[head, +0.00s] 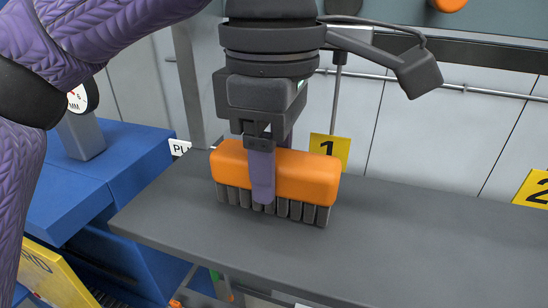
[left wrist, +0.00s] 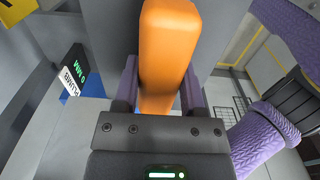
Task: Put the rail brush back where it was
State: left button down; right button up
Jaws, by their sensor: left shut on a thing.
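The rail brush (head: 305,172) has an orange block body and dark grey bristle tufts below it. It is upright on or just above the grey shelf (head: 420,240), near the yellow number 1 tag; I cannot tell whether the bristles touch. My left gripper (head: 262,178) comes down from above and is shut on the brush across its middle. In the left wrist view the orange body (left wrist: 168,50) lies between the two purple fingers (left wrist: 160,92). My right gripper is not in view.
A yellow number 1 tag (head: 330,150) stands behind the brush, and a yellow number 2 tag (head: 534,188) is at the right. A blue unit with a dial gauge (head: 78,98) stands left of the shelf. The shelf right of the brush is clear.

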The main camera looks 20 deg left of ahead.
pick_arm(q)
jog(key=shift+s, duration=0.4)
jog(key=shift+f, duration=0.2)
jog(key=shift+c, duration=0.8)
grip_release()
jog(key=shift+w, duration=0.3)
jog(key=shift+s, duration=0.1)
